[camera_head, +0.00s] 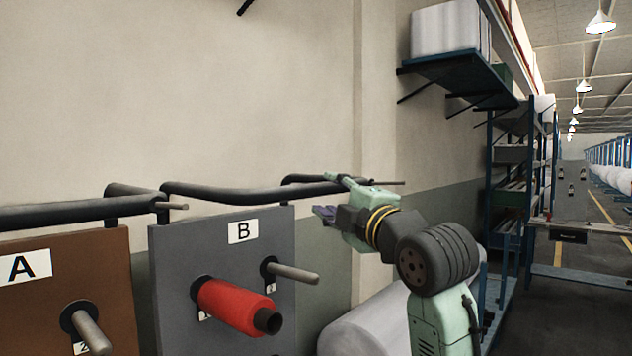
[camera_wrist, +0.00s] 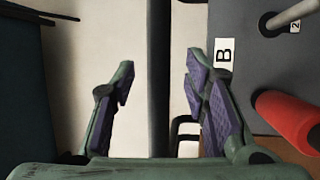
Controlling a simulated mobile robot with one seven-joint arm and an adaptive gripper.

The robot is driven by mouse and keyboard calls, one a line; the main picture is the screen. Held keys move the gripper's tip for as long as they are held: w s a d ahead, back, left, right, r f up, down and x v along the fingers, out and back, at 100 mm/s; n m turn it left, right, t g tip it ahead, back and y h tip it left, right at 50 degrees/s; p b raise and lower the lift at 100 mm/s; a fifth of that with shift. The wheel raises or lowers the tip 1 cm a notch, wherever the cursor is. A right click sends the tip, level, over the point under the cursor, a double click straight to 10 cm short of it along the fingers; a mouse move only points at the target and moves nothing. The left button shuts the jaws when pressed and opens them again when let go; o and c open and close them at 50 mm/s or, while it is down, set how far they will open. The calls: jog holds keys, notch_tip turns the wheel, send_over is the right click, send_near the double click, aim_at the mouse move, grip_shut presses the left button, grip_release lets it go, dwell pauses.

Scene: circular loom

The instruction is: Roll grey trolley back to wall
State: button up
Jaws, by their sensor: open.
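The grey trolley (camera_head: 175,265) is an upright grey panel marked B, with a red spool (camera_head: 228,304) on one peg and a bare peg (camera_head: 293,273) beside it. Its dark handle bar (camera_head: 235,195) runs along above the panel's top. My gripper (camera_head: 328,196) is open at the right end of this bar. In the wrist view, the bar (camera_wrist: 160,50) passes between the two spread fingers, with gaps on both sides. I cannot tell how deep it sits between them. The panel and red spool (camera_wrist: 288,116) also show there on the right.
A brown trolley (camera_head: 75,285) marked A stands close on the left, with its own handle bar. The beige wall (camera_head: 200,90) is behind both. A large pale roll (camera_head: 365,325) lies low behind my arm. Blue shelving (camera_head: 505,200) stands at right, beside an aisle.

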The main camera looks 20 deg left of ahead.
aim_at(325, 193)
jog(key=p+x, duration=0.1)
jog(key=x, duration=0.4)
jog(key=c, duration=0.9)
grip_shut()
